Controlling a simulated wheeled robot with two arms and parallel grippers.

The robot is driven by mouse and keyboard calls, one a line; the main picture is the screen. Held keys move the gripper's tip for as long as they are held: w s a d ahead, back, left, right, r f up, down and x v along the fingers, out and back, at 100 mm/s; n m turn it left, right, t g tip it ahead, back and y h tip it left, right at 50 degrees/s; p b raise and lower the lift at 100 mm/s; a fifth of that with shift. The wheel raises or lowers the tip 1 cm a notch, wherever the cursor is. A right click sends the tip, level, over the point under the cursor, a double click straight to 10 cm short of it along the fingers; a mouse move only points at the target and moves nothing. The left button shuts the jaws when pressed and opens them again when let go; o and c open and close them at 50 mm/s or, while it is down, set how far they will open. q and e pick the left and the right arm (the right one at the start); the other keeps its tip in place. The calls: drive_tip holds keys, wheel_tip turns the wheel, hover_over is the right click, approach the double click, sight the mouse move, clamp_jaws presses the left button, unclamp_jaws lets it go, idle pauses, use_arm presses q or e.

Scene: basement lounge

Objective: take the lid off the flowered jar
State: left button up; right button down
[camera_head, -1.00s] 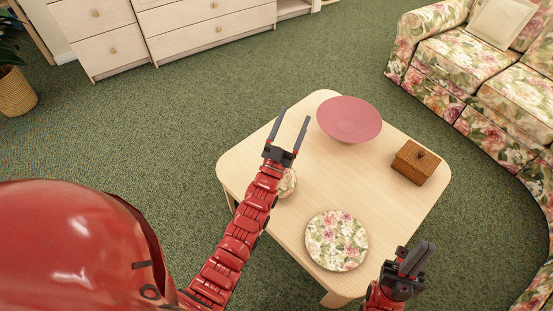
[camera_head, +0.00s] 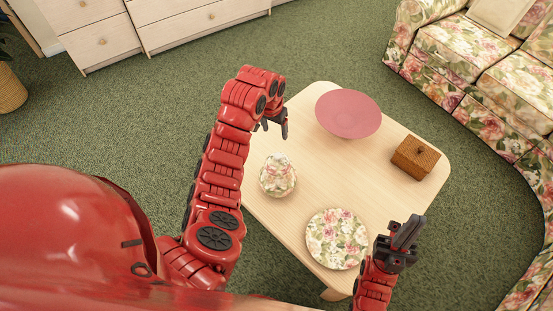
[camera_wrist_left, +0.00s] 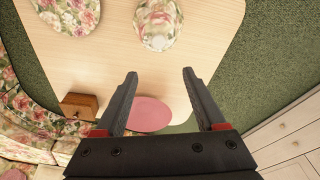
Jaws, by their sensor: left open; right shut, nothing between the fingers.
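The flowered jar (camera_head: 278,176) stands upright on the left part of the light wooden table, with its lid (camera_head: 278,164) on top. The jar also shows at the top of the left wrist view (camera_wrist_left: 158,22), ahead of the fingers and apart from them. My left gripper (camera_head: 273,126) is behind the jar in the head view, above the table's far left side, partly hidden by its own wrist. It is open and empty; both fingers show in the left wrist view (camera_wrist_left: 158,75). My right gripper (camera_head: 408,232) is shut and empty near the table's front right edge.
On the table (camera_head: 300,220) are a flowered plate (camera_head: 337,240), a pink bowl (camera_head: 348,114) and a wooden box (camera_head: 415,158). A flowered sofa (camera_head: 450,55) stands to the right and drawers (camera_head: 190,22) at the back. The table's middle is clear.

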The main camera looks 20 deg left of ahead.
use_arm(q)
hover_over(278, 155)
drive_tip(key=f, duration=0.7)
drive_tip(key=f+p, duration=0.1)
drive_tip(key=f, duration=0.3)
drive_tip(key=shift+s+a, duration=0.1)
drive_tip(key=shift+s, duration=0.25)
drive_tip(key=shift+f, duration=1.1)
drive_tip(key=shift+w+f, duration=0.15)
drive_tip(key=shift+f, duration=0.7)
drive_tip(key=shift+w+f, duration=0.2)
drive_tip(key=shift+f, duration=0.85)
drive_tip(key=shift+c, duration=0.4)
clamp_jaws()
